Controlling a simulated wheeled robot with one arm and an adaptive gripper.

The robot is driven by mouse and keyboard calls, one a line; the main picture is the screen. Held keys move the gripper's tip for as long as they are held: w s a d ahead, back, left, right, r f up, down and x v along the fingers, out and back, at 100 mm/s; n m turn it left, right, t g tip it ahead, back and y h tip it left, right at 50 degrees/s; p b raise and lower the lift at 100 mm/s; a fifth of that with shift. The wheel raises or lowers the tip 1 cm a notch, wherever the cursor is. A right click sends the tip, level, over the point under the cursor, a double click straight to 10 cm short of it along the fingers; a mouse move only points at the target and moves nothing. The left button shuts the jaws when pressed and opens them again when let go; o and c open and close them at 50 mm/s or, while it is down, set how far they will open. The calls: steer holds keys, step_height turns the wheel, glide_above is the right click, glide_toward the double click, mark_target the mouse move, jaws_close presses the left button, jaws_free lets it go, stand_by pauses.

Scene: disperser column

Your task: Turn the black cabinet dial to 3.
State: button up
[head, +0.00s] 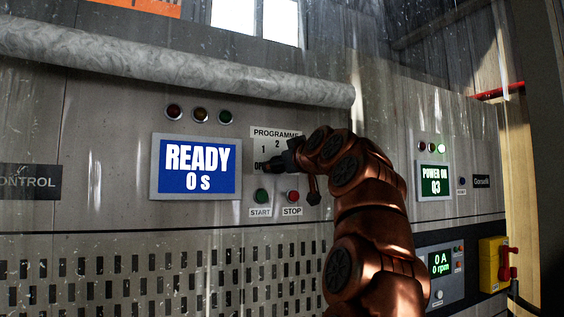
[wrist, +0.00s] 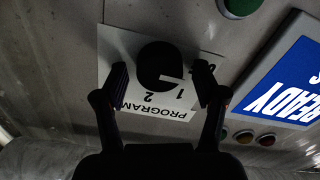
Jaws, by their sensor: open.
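The black cabinet dial (wrist: 157,62) sits on a white plate (wrist: 118,48) marked PROGRAMME, upside down in the wrist view. My gripper (wrist: 160,76) is open, with one finger on each side of the dial. Gaps show between the fingers and the dial, so no grip is visible. The numbers 1 and 2 can be read; 3 is hidden. I cannot clearly tell where the dial points. In the head view, my gripper (head: 279,164) is in front of the plate (head: 276,133) and hides the dial.
A blue screen (head: 197,168) reading READY 0 s is left of the plate. The green START button (head: 262,196) and red STOP button (head: 293,196) sit just below my gripper. A pipe (head: 180,65) runs above.

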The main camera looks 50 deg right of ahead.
steer(key=shift+c, duration=0.5)
steer(key=c, duration=1)
steer(key=shift+c, duration=0.2)
steer(key=shift+s+d+f+m+p, duration=0.15)
steer(key=shift+m+p, duration=1.95)
steer(key=shift+m, duration=4.6)
steer(key=shift+w+d+f+m+p, duration=0.1)
steer(key=shift+m+p, duration=1.95)
steer(key=shift+m, duration=4.65)
